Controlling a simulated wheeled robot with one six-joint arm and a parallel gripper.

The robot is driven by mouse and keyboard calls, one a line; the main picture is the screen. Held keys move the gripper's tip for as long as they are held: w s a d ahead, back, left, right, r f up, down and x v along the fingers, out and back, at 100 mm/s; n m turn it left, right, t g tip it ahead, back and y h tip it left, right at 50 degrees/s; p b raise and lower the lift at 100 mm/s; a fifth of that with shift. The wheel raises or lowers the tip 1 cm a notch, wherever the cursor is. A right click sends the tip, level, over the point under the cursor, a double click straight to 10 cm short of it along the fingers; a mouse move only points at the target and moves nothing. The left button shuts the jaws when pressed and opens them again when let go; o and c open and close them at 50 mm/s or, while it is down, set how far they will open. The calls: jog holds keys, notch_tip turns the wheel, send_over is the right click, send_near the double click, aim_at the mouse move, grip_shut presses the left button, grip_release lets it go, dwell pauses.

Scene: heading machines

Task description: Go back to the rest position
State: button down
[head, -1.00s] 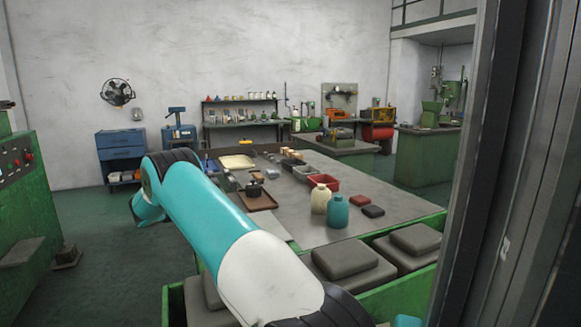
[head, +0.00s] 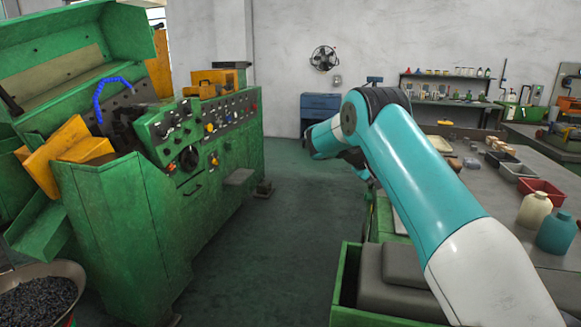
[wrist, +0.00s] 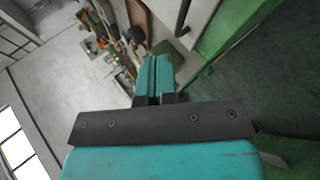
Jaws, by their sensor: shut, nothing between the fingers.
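My gripper (wrist: 154,76) shows in the wrist view with its two teal fingers side by side, shut and with nothing between them. It is tilted in the room, with the wall, windows and a green surface around it. In the head view my teal and white arm reaches from the lower right up to the middle, and its far end is partly hidden behind the elbow.
A green heading machine (head: 150,215) stands at the left, with a bowl of small dark parts (head: 38,300) in front. A metal-topped workbench (head: 470,195) with bottles and trays is at the right. The green floor (head: 265,255) between them is clear.

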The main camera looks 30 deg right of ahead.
jog(key=w+a+r+n+t+y, duration=0.1)
jog(key=w+a+r+t, duration=0.1)
jog(key=a, duration=0.4)
jog(key=w+a+r+n+t+y, duration=0.1)
jog(key=a+r+n+t, duration=0.1)
jog(key=a, duration=0.3)
jog(key=s+a+r+n+t+y, duration=0.1)
jog(key=s+a+n+y, duration=0.15)
jog(key=a, duration=0.65)
jog(key=s+a+r+n+t+y, duration=0.1)
jog(key=s+a+r+y, duration=0.2)
jog(key=a, duration=0.7)
jog(key=s+a+n+g+y, duration=0.1)
jog(key=s+a+n+y, duration=0.1)
jog(key=s+a, duration=0.7)
jog(key=s+a+n+g+y, duration=0.2)
jog(key=s+a+y, duration=0.3)
jog(key=s, duration=1.3)
jog(key=a, duration=0.4)
jog(key=shift+s+a+f+n, duration=0.15)
jog(key=shift+a+f+n, duration=0.1)
jog(key=shift+a+n, duration=0.1)
